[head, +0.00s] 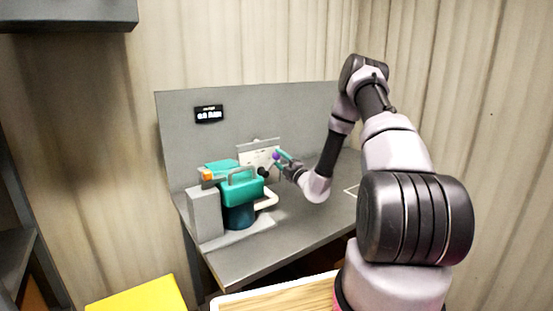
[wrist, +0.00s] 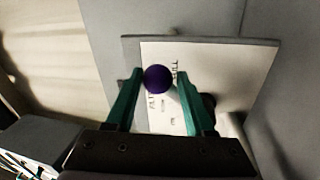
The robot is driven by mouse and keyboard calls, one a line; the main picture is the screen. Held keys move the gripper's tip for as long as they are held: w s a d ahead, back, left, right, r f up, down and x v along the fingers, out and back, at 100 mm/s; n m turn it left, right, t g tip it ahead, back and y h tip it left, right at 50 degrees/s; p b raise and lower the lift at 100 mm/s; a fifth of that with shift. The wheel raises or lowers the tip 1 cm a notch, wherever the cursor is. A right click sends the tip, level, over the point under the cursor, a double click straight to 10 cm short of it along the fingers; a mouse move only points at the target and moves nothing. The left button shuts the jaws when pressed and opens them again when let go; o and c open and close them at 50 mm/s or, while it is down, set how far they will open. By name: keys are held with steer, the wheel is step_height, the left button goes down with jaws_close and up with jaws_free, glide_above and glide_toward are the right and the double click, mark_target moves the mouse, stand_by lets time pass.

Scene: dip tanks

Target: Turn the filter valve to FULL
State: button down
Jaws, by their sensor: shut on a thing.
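A purple ball knob (wrist: 158,79) sits between the two teal fingers of my gripper (wrist: 160,74) in the wrist view. My gripper is shut on this knob. Behind it is a white label plate (wrist: 228,62) with dark lettering; one word near the knob seems to read FULL, and the rest is too blurred to read. In the head view the knob (head: 276,155) shows small at the tip of my gripper (head: 281,157), in front of the white plate (head: 257,158). The valve's lever and pivot are mostly hidden.
A teal device with a handle (head: 241,188) and a grey block (head: 205,215) stand left of my gripper on the grey bench (head: 265,247). A small display (head: 209,115) hangs on the back panel (head: 240,105). A yellow surface (head: 140,298) is at the lower left.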

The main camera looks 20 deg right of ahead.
steer(key=shift+a+f+m, duration=0.15)
steer(key=shift+f+m, duration=0.25)
steer(key=shift+m, duration=0.1)
steer(key=shift+c, duration=1.4)
jaws_free()
steer(key=shift+s, duration=0.1)
steer(key=shift+r, duration=0.1)
steer(key=shift+d, duration=0.25)
steer(key=v, duration=1)
steer(key=shift+s, duration=0.3)
